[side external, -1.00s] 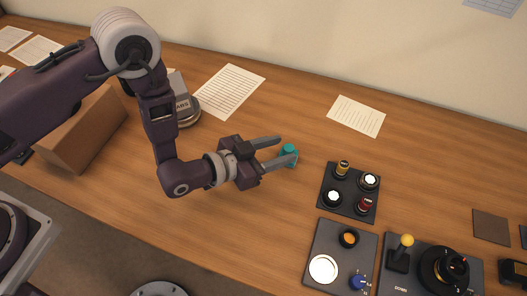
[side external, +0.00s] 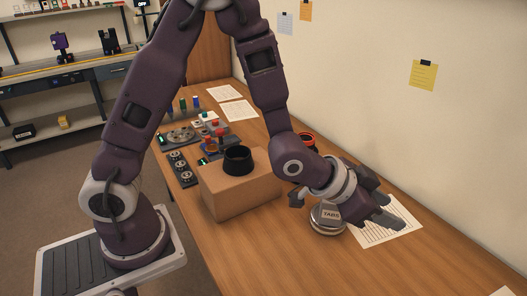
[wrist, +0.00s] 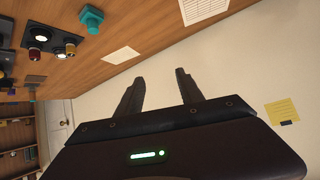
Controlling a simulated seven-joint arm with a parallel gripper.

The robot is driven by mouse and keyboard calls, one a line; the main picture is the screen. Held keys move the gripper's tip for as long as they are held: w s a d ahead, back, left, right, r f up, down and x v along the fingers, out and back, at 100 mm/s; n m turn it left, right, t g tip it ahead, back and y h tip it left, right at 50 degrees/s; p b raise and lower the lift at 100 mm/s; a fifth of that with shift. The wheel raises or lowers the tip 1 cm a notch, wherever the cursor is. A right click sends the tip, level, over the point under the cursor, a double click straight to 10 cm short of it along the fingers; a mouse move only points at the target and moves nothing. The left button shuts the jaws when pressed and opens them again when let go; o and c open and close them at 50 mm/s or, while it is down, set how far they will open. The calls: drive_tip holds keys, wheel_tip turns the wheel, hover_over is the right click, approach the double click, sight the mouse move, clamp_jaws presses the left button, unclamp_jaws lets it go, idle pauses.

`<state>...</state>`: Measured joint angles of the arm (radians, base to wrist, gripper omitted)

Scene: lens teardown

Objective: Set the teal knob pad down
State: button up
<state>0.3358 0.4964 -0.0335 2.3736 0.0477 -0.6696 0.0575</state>
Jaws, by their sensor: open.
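The teal knob pad (wrist: 91,18) stands on the wooden table in the upper left of the wrist view, well away from my fingers. It is out of sight in the side view. My gripper (wrist: 160,80) is open and empty, with its two dark fingers apart against the pale wall. In the side view my gripper (side external: 388,210) is tilted, over or near a printed sheet and just right of a round tin labelled TABS (side external: 327,217).
A brown box (side external: 241,190) with a black ring (side external: 238,159) on top stands left of the tin. Control panels line the table behind it. In the wrist view, a dark panel with several knobs (wrist: 50,42) lies near the pad.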

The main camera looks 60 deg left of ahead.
drive_tip(key=s+a+r+n+g+y, duration=0.1)
drive_tip(key=s+a+r+n+y, duration=0.15)
drive_tip(key=s+a+r, duration=0.6)
drive_tip(key=s+a+r+n+g+y, duration=0.1)
drive_tip(key=s+a, duration=0.3)
drive_tip(key=s, duration=0.5)
drive_tip(key=s+a+r+n+g+y, duration=0.1)
drive_tip(key=s+a, duration=0.3)
drive_tip(key=s, duration=0.5)
drive_tip(key=shift+s+a+r+n+g, duration=0.15)
drive_tip(key=shift+a+r+n+g, duration=0.15)
drive_tip(key=shift+r+n+g, duration=0.4)
drive_tip(key=shift+r+m, duration=0.15)
drive_tip(key=shift+m, duration=0.1)
